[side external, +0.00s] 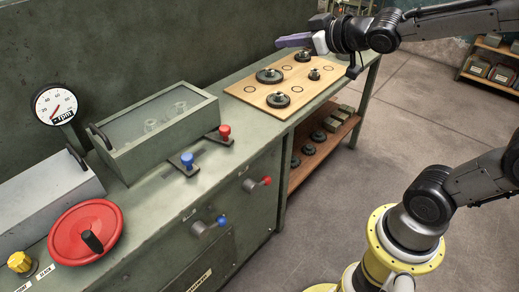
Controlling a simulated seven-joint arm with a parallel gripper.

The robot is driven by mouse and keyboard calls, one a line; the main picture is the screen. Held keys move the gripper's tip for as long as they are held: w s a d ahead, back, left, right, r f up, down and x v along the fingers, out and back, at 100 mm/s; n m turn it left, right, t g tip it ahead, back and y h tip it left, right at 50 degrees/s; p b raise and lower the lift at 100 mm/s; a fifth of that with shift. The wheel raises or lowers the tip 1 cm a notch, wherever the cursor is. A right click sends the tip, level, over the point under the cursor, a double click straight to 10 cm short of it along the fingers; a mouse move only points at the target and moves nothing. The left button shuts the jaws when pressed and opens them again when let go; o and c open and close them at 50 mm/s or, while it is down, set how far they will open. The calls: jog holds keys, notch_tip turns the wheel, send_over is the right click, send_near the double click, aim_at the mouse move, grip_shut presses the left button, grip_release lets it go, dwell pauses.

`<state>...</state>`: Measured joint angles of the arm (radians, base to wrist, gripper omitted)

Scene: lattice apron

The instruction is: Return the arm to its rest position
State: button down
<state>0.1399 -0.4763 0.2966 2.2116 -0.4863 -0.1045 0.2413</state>
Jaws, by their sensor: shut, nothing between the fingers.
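My arm reaches in from the right edge of the side external view. My gripper (283,42) is at the far left end of the arm, above the back part of the bench and apart from it. It is a purple-grey jaw piece with a white section behind it. Its fingers are shut with nothing between them. Below it lies a wooden board (314,97) with several dark round weights or gears on it. The arm is stretched out, not folded. My yellow and white base stands on the floor at the bottom right.
On the green bench stand a lidded glass-topped box (160,125), a red handwheel (86,232), a dial gauge (55,104), and blue (187,160) and red (224,131) knobs. A lower shelf (318,150) holds more parts. The floor between bench and base is clear.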

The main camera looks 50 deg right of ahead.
jog(key=s+a+f+g, duration=0.1)
jog(key=s+f+g, duration=0.1)
jog(key=s, duration=0.5)
jog(key=s+a+f+m+g, duration=0.1)
jog(key=s+a+f+g, duration=0.1)
jog(key=s, duration=0.6)
jog(key=s+a+f+g+y, duration=0.1)
jog(key=s+f+g, duration=0.3)
jog(key=s, duration=0.3)
jog(key=shift+s+a+f+m, duration=0.2)
jog(key=shift+f+m, duration=0.1)
jog(key=shift+f, duration=0.55)
